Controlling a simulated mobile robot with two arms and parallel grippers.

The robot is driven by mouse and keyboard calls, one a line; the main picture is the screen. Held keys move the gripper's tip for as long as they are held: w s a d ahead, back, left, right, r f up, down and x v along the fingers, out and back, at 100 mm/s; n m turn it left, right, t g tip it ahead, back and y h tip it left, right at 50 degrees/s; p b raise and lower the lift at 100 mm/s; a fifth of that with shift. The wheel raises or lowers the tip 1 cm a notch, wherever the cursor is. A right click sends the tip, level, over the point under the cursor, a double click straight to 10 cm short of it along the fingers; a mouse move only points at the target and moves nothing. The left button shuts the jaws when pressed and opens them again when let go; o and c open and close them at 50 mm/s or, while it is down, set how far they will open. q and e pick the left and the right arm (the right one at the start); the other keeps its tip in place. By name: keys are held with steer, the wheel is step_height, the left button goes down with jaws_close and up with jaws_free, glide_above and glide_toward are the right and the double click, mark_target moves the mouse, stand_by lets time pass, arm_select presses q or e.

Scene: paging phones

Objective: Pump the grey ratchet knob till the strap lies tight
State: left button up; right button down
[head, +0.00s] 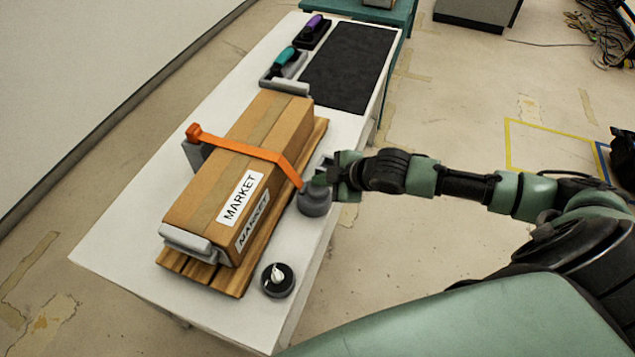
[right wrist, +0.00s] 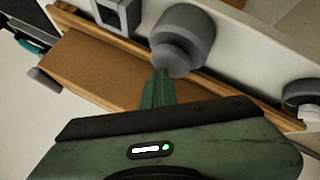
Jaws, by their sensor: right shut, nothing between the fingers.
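The grey ratchet knob (head: 314,203) stands on the white table at the right side of the cardboard box (head: 212,186). The orange strap (head: 245,149) crosses the box top from an orange end piece at the left and bends down the right side toward the knob. I cannot tell how tight it lies. My right gripper (head: 322,178) is shut and empty, its fingertips at the knob's upper part. In the right wrist view the shut fingers (right wrist: 160,74) point at the knob (right wrist: 182,42); whether they touch it is unclear. My left gripper is out of view.
The box lies on a wooden pallet (head: 190,268) between grey end brackets. A dark round dish with a white piece (head: 277,280) stands at the near table edge. A black mat (head: 350,66) and teal and purple handled tools (head: 286,58) lie at the far end.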

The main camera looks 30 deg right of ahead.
mark_target(321, 188)
steer(key=shift+s+f, duration=0.1)
steer(key=shift+f, duration=0.3)
steer(key=shift+r, duration=0.1)
stand_by(0.3)
steer(key=shift+r+p, duration=1.45)
steer(key=shift+r, duration=0.1)
step_height(321, 188, up, 5)
steer(key=p, duration=0.5)
